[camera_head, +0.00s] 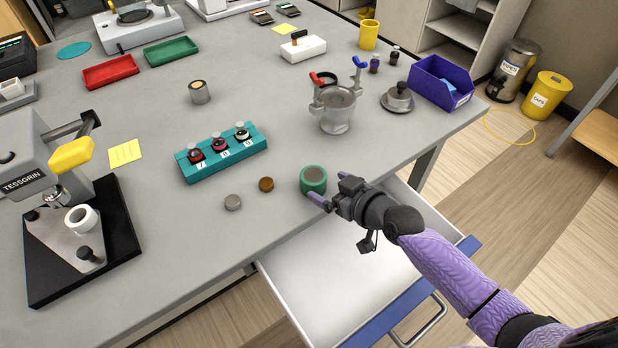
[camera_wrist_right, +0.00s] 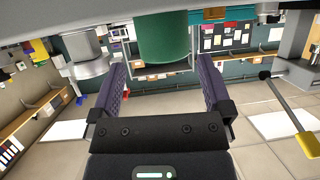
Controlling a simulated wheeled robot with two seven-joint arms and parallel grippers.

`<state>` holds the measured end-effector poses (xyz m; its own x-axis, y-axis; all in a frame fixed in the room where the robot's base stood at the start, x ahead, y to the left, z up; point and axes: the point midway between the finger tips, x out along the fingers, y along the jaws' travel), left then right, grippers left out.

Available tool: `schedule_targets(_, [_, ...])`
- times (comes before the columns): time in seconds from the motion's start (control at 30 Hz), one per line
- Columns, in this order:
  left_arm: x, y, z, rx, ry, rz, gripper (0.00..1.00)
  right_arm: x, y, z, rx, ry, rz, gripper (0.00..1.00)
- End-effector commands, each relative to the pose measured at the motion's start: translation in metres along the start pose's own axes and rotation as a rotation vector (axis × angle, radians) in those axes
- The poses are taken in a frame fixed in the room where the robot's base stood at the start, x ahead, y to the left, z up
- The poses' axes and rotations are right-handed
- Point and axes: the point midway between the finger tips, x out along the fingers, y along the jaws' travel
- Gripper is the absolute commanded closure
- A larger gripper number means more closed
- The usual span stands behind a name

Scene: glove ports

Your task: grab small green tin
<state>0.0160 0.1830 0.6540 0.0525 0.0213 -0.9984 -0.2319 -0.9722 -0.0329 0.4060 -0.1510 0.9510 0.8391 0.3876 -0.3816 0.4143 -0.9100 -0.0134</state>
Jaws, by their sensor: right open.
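The small green tin (camera_head: 313,180) is a round green can with a brownish top. It stands upright on the grey table near the front edge. My right gripper (camera_head: 322,198) is beside it, at its front right, with purple fingers pointing towards it. In the right wrist view the green tin (camera_wrist_right: 162,40) appears upside down between the two open fingers (camera_wrist_right: 162,85), towards their tips. I cannot tell whether a finger touches it. My left gripper is not in view.
A grey cap (camera_head: 233,202) and a brown cap (camera_head: 266,184) lie left of the tin. A teal rack (camera_head: 222,152) with small jars stands behind them. An open drawer (camera_head: 325,262) juts out below my right arm.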

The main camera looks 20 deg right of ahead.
Motion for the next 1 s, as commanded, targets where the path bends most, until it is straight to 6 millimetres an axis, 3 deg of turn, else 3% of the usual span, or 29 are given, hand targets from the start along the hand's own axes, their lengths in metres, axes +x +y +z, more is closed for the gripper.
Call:
schedule_targets(0.23, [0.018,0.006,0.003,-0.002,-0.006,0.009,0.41,0.048,-0.004,0.002,0.001,0.000,0.000,0.00])
schedule_targets(0.53, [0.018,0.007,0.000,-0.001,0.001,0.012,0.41,0.055,-0.004,-0.001,-0.001,-0.001,0.000,0.02])
schedule_targets(0.9, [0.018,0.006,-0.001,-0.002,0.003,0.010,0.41,0.055,-0.004,-0.001,-0.001,-0.001,0.000,0.80])
schedule_targets(1.0, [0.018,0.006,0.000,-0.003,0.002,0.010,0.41,0.055,-0.004,-0.001,-0.001,0.000,0.000,0.82])
